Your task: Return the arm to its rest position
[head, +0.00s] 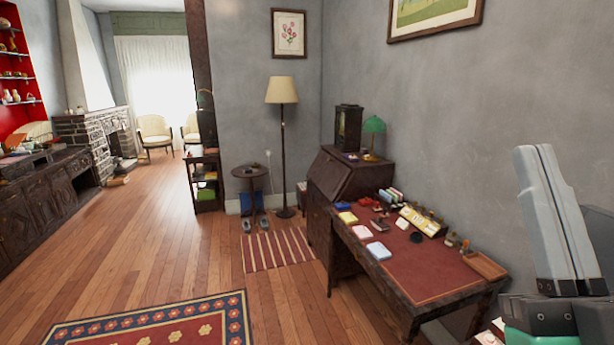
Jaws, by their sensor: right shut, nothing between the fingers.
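My right gripper (540,150) is at the right edge of the head view. Its two pale grey fingers point up and lie close together, with nothing between them. It is in front of the grey wall, to the right of the writing desk (440,288), and touches nothing that I can see. Most of the right arm is outside the picture. My left gripper is not in view. No teapot is clear enough to name.
The red-topped desk holds small boxes, bottles and a wooden tray (484,265). A dark slant-front bureau (340,180), floor lamp (282,92) and round side table (250,172) stand behind. A dark sideboard (40,205) lines the left. The wooden floor between is open, with rugs.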

